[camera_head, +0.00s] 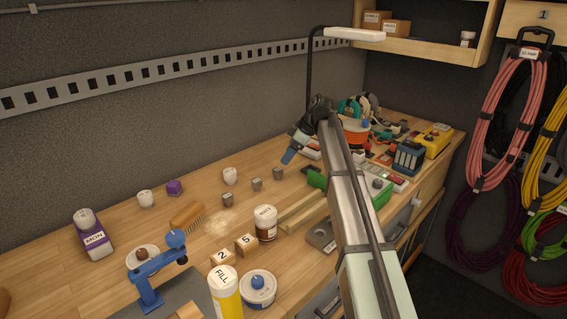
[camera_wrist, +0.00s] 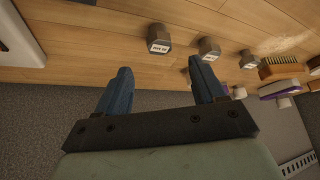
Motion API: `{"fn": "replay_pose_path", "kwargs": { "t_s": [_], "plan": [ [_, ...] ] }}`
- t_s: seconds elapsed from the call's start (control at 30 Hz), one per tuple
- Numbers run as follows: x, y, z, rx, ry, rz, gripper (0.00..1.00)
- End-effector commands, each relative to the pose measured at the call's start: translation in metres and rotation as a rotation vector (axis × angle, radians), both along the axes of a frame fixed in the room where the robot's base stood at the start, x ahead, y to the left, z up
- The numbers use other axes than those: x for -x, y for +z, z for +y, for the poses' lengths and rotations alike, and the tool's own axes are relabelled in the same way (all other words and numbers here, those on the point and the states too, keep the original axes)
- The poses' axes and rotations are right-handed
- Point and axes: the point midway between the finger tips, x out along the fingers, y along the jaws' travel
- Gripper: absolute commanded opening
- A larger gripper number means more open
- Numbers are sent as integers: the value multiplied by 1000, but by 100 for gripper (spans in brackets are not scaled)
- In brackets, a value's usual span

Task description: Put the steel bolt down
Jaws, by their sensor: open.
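Three small grey metal pieces stand in a slanting row on the wooden bench: a near one (camera_head: 228,199), a middle one (camera_head: 257,184) and a far one (camera_head: 278,173). In the wrist view they look like hexagonal bolt heads (camera_wrist: 158,38) (camera_wrist: 208,48), with white labels on their sides; I cannot tell which is the steel bolt. My gripper (camera_head: 289,157) is above the bench, just beyond the far piece and apart from it. Its two blue fingers (camera_wrist: 160,92) are spread, with nothing between them but bench and wall.
A white cup (camera_head: 230,176) stands behind the row. A black lamp post (camera_head: 309,75) and cluttered tools are close to my arm. Some bare bench lies around the row.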

Motion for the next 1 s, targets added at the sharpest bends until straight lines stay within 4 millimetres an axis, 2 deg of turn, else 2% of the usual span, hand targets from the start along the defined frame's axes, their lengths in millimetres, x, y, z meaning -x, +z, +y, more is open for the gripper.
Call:
{"fn": "replay_pose_path", "kwargs": {
  "t_s": [0.23, 0.63, 0.73, 0.87, 1.0],
  "plan": [
    [3, 21, -12, 0, -1, 0, 69],
    [4, 24, -14, 0, -1, 0, 69],
    [4, 24, -20, -1, -6, -1, 69],
    [6, 25, -53, -4, -36, -11, 69],
    [13, 27, -115, -12, -93, -30, 69]
  ]
}}
